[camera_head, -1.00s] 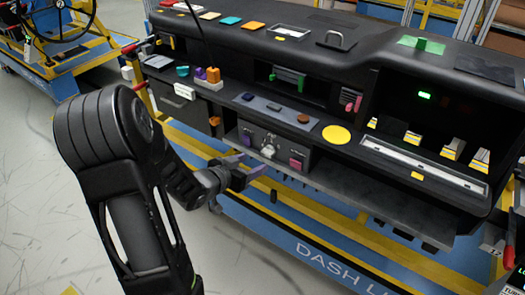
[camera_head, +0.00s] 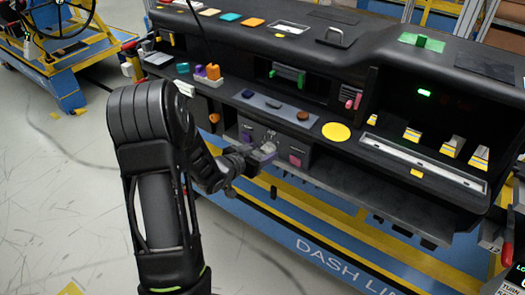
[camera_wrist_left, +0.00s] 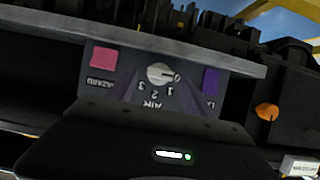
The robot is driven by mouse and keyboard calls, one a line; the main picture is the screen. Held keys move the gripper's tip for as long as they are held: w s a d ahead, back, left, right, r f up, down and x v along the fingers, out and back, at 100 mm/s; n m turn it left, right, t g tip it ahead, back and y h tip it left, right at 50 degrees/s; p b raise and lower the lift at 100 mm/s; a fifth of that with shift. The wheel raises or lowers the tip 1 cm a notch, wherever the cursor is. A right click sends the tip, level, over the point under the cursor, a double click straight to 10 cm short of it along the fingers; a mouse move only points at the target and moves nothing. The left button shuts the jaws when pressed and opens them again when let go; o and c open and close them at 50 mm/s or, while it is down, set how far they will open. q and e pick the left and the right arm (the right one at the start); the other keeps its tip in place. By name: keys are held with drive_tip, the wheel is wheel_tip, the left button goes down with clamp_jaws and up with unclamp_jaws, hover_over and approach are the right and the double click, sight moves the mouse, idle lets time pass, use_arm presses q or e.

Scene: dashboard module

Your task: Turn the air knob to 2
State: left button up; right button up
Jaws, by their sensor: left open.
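The air knob (camera_wrist_left: 160,73) is a pale round dial on a grey panel, seen upside down in the left wrist view. The marks 0, 1, 2, 3 and the word AIR are beside it. Its pointer mark appears to face 0. In the head view, the knob (camera_head: 269,148) is partly hidden by my left gripper (camera_head: 262,155). The left gripper is open, with its fingers in front of the panel close to the knob. I cannot tell whether they touch it. My right gripper is not in view.
A pink hazard button (camera_wrist_left: 104,57) and a purple button (camera_wrist_left: 211,80) flank the knob. A grey shelf edge (camera_wrist_left: 180,53) runs along the panel. An orange knob (camera_wrist_left: 267,112) is off to the side. Yellow-tipped levers (camera_head: 412,134) stand at the dashboard's right.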

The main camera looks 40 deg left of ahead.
use_arm(q)
drive_tip(key=shift+w+f, duration=0.1)
drive_tip(key=shift+w, duration=0.25)
drive_tip(key=shift+c, duration=0.6)
clamp_jaws()
